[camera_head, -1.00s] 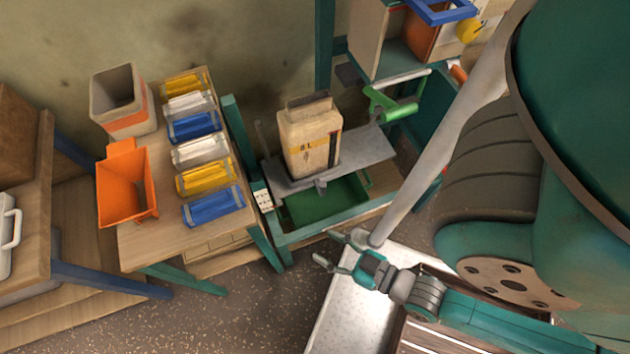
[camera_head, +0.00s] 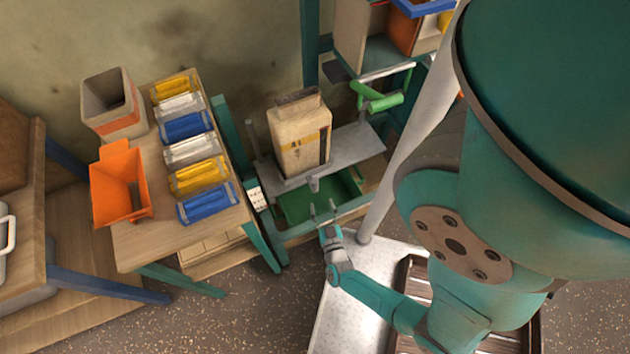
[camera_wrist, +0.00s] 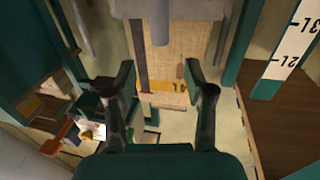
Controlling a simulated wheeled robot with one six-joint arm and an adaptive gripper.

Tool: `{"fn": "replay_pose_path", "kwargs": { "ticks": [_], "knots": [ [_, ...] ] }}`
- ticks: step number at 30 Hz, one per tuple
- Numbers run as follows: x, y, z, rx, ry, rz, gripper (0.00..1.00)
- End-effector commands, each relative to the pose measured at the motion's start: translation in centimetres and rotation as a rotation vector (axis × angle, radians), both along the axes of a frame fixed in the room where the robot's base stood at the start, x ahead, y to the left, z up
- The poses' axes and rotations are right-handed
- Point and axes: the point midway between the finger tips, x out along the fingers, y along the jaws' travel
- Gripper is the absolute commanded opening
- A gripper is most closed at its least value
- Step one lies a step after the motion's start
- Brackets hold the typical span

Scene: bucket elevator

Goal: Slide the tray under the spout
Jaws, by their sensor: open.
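A dark green tray (camera_head: 345,190) sits low inside the teal frame, below a grey shelf (camera_head: 355,148). A beige container (camera_head: 302,138) with a yellow band stands upright on that shelf. A small grey fitting (camera_head: 314,184) sticks out at the shelf's front edge, above the tray; I cannot tell for sure that it is the spout. My gripper (camera_head: 323,208) is open and empty, and appears in front of the tray near the frame's front bar. In the wrist view, its two fingers (camera_wrist: 163,95) are apart, with the beige container (camera_wrist: 178,58) beyond them. The tray is not clear there.
A wooden table (camera_head: 150,235) on the left holds an orange scoop-like bin (camera_head: 118,185), a beige bin (camera_head: 110,105) and several yellow, white and blue packs. A green handle (camera_head: 378,98) is right of the container. A numbered scale (camera_wrist: 290,45) shows in the wrist view.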

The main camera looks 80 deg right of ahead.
Motion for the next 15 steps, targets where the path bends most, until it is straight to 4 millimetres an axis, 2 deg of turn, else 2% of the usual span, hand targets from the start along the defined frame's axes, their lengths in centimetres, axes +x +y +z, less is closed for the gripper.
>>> {"fn": "replay_pose_path", "kwargs": {
  "ticks": [11, 15],
  "knots": [
    [1.1, -2.3, 0.0, 0.0, 0.0, -0.004, 0.54],
    [2.1, -3.8, 0.0, -0.001, 0.0, -0.003, 0.54]
  ]
}}
